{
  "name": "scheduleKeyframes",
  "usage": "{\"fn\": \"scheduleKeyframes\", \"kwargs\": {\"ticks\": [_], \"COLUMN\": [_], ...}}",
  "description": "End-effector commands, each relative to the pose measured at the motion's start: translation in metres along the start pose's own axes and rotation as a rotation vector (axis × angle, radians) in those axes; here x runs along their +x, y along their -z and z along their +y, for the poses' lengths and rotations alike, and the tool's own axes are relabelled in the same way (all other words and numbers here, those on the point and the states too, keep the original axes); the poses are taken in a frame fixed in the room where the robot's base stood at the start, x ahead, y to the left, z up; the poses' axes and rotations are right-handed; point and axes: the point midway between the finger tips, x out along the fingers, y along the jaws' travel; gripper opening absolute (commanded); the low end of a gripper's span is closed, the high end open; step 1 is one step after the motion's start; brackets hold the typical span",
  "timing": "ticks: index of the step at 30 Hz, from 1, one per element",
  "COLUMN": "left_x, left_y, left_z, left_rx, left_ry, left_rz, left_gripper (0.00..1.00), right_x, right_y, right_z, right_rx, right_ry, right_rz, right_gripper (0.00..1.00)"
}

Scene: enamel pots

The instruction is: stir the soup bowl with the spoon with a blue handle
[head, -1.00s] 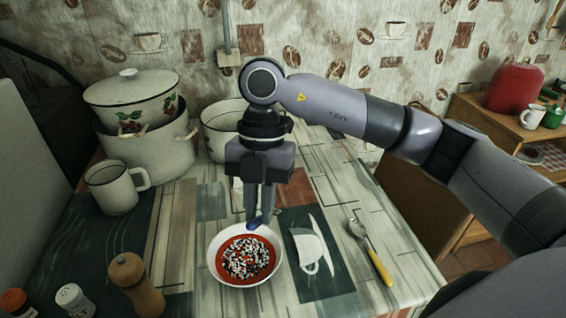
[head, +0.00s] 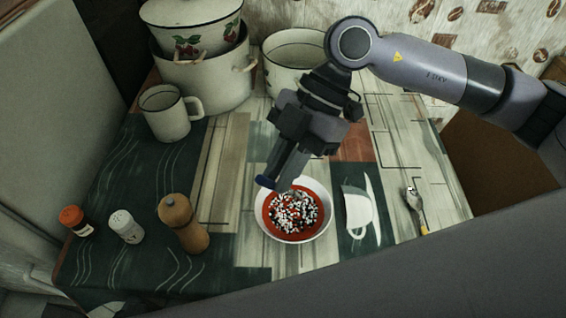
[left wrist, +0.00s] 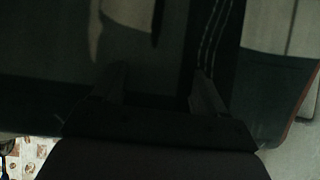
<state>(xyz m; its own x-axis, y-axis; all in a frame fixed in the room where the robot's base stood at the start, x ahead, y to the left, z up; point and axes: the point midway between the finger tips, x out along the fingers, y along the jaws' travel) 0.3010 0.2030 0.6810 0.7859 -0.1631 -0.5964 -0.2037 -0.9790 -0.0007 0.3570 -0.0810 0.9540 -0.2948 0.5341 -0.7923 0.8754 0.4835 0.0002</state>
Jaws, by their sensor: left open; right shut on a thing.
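The soup bowl (head: 328,222) is white with red soup and black and white bits, on the table in the head view. My right gripper (head: 278,182) is shut on the spoon with a blue handle (head: 262,182) at the bowl's far left rim. The blue end sticks out left of the fingers. The rest of the spoon is mostly hidden by the fingers, and I cannot tell how deep it sits in the soup. My left gripper (left wrist: 160,90) shows only in the dark left wrist view, open with nothing between its fingers.
A yellow-handled spoon (head: 417,208) lies to the right. A pepper mill (head: 184,225), white shaker (head: 126,227) and orange-capped shaker (head: 74,220) stand left. A white mug (head: 166,114), stacked pots (head: 203,80) and another pot (head: 290,58) are behind.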

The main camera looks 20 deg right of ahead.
Motion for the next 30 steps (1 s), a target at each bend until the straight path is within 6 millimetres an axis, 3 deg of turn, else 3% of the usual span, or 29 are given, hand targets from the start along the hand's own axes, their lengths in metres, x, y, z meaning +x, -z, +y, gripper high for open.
{"fn": "scheduleKeyframes", "kwargs": {"ticks": [9, 30], "left_x": [0.016, 0.025], "left_y": [-0.021, -0.023], "left_z": [0.002, 0.008], "left_rx": [-0.009, -0.017], "left_ry": [-0.006, -0.022], "left_rz": [-0.005, -0.001], "left_gripper": [0.73, 0.73], "right_x": [0.024, 0.057], "right_y": [-0.019, -0.045], "right_z": [0.000, 0.000], "right_rx": [0.000, 0.001], "right_ry": [0.000, 0.001], "right_rz": [-0.001, -0.002], "right_gripper": [0.00, 0.00]}}
